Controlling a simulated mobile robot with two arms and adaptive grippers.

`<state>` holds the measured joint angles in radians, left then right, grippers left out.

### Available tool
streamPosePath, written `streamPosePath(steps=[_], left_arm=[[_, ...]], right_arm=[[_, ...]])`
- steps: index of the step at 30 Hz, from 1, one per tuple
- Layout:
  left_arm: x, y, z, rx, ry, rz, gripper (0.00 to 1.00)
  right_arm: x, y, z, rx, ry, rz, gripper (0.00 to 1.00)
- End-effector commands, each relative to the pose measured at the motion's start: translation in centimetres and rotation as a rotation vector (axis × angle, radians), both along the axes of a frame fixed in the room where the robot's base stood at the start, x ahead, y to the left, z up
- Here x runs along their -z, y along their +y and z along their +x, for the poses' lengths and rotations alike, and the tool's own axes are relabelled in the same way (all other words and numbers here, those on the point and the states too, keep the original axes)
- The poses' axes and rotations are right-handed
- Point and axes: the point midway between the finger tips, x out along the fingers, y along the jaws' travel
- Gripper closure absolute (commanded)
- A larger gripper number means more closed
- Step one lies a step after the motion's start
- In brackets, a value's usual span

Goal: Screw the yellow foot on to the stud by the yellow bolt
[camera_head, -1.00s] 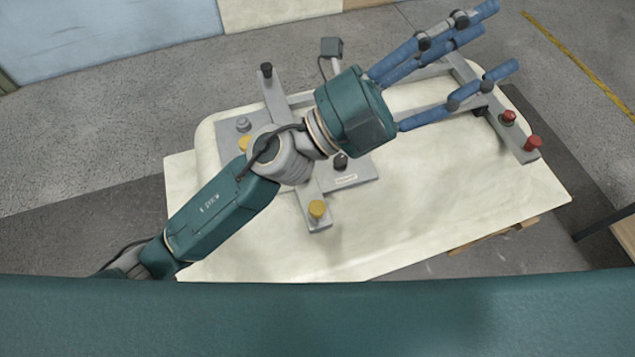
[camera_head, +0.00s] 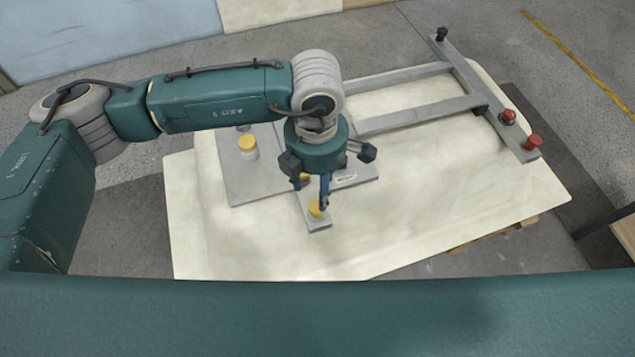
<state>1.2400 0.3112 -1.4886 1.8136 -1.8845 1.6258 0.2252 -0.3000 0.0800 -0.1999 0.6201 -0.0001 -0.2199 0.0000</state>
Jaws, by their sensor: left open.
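A yellow knob (camera_head: 316,209), which looks like the yellow bolt, stands at the near end of the grey bar (camera_head: 318,225). A second yellow piece (camera_head: 304,177) shows farther back along the bar, partly hidden by my left gripper. I cannot tell whether it is a foot, and the stud is hidden. A yellow-topped, pale-bodied piece (camera_head: 247,147) stands on the grey plate at left. My left gripper (camera_head: 313,196) is open and points down over the bar, its blue fingers beside the rear yellow piece and close to the yellow knob. My right gripper is out of view.
The cream tub shell (camera_head: 430,230) lies under the grey frame. Two red pieces (camera_head: 533,142) stand on the frame's right bar, and a black knob (camera_head: 442,34) at its far end. The shell's front is clear.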

Motion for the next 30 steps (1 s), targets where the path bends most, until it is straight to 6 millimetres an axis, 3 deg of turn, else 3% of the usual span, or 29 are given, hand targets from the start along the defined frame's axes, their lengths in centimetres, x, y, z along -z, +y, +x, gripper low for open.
streamPosePath(steps=[8, 15, 19, 24, 30], left_arm=[[1.9, 0.0, -0.1, 0.000, 0.004, 0.002, 0.50], [5.2, 0.0, -0.2, 0.000, 0.004, 0.001, 0.50], [7.1, -0.1, -0.1, 0.001, 0.002, -0.002, 0.50], [8.0, -0.1, -0.1, 0.001, 0.002, -0.002, 0.50], [8.0, -0.1, -0.1, 0.001, 0.003, -0.002, 0.50]], right_arm=[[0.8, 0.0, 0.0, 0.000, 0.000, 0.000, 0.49], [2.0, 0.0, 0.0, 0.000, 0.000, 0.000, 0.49], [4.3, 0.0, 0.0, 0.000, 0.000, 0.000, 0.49], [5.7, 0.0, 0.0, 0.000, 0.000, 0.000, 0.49], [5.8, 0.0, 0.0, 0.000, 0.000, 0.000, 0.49]])
